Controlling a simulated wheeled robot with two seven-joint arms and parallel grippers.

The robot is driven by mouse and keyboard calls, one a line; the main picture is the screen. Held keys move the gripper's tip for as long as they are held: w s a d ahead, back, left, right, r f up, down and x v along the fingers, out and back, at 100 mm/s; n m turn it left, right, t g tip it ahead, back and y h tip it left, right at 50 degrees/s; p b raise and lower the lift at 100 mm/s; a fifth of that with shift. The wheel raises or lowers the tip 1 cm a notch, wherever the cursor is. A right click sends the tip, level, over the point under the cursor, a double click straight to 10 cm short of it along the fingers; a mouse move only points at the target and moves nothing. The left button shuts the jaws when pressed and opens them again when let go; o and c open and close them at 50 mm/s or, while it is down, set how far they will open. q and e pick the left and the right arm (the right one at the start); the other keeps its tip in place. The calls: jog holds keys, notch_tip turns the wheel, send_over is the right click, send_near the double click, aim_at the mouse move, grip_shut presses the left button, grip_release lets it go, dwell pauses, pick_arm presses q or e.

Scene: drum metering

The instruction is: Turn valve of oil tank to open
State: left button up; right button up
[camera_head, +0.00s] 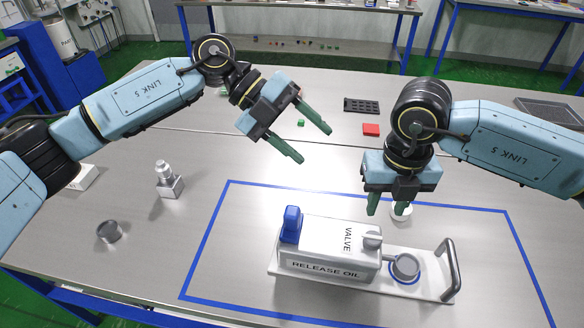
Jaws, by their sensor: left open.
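The oil tank (325,228) is a light grey box on a white base plate, lettered "VALVE" on top and "RELEASE OIL" in front. A grey knob (372,238) sits at its right end beside the "VALVE" lettering. A blue upright part (291,224) stands at its left end. My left gripper (315,146) is open and empty, up and behind the tank, fingers pointing down to the right. My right gripper (388,210) points down behind the knob with its fingers apart. It does not appear to touch the knob.
A round grey cup (405,267) and an upright handle (450,270) are on the plate's right. A white round piece (402,212) is partly hidden by my right finger. Blue tape (203,241) surrounds the tank.

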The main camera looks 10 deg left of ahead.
aim_at(291, 211)
pick_arm(q)
jog(key=s+f+m+y, duration=0.1)
jog(key=f+y, duration=0.2)
jog(key=f, duration=0.2)
jog(key=s+f+m+t+y, duration=0.1)
jog(key=s+f+y, duration=0.1)
jog(key=f+y, duration=0.2)
jog(key=s+a+f+m+t+y, duration=0.1)
jog(key=f+y, duration=0.2)
jog(key=f, duration=0.5)
jog(key=shift+s+f+y, duration=0.15)
jog(key=shift+f+y, duration=0.1)
jog(key=shift+y, duration=0.15)
jog(key=shift+c, duration=0.4)
grip_shut()
jog(key=shift+a, duration=0.1)
pick_arm(e)
jog(key=shift+o, duration=0.4)
